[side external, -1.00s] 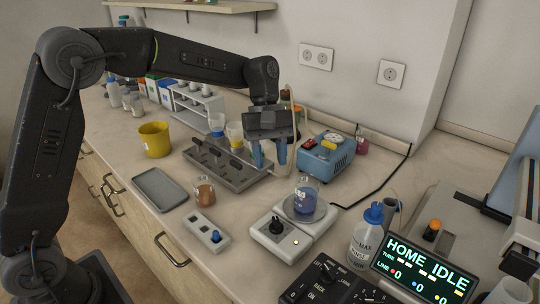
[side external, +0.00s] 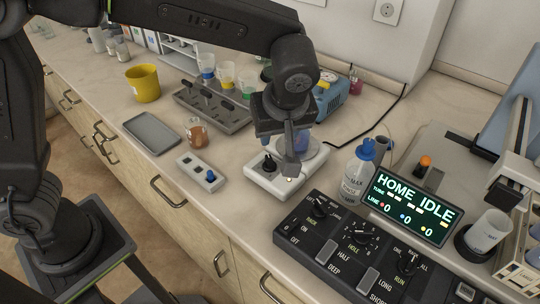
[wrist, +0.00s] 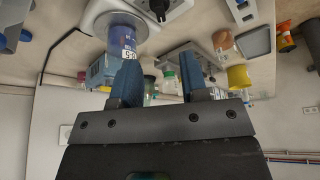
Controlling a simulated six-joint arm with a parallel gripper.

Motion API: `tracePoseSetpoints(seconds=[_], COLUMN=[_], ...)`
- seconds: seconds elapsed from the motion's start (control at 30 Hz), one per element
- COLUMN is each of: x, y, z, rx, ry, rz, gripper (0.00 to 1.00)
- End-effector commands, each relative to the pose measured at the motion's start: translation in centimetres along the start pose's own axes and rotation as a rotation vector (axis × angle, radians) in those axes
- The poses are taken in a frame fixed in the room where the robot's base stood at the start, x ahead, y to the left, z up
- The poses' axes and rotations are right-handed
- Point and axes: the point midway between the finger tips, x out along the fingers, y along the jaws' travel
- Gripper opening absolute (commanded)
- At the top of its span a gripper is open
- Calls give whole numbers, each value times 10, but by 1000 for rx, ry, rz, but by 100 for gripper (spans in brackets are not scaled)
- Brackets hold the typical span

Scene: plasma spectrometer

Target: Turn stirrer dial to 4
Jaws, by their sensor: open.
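The stirrer (side external: 262,186) is a white box with a round plate at its back and a black dial (side external: 269,163) on its front. The dial's number is too small to read. A glass beaker of blue liquid (side external: 301,142) stands on the plate, partly hidden by my gripper (side external: 286,163). My gripper is open and empty, low over the stirrer beside the dial. In the wrist view my gripper (wrist: 160,75) shows both fingers apart, with the dial (wrist: 158,7) at the top edge beyond them and the beaker (wrist: 118,32) to its left.
A wash bottle (side external: 357,175) stands right of the stirrer, and a black control panel (side external: 340,250) lies in front. A small switch box (side external: 200,172), a brown-liquid beaker (side external: 197,133) and a grey tray (side external: 151,132) are to the left.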

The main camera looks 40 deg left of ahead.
Motion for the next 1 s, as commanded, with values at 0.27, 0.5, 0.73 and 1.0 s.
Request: tracePoseSetpoints(seconds=[0.27, 0.5, 0.73, 1.0], x=[57, 100, 120, 123], y=[-1, -1, -1, -1], z=[0, 0, 0, 0], rx=[2, 1, 0, 1], ry=[-2, -3, -3, -3], rz=[-7, -6, -3, -3], gripper=[40, 40, 40, 40])
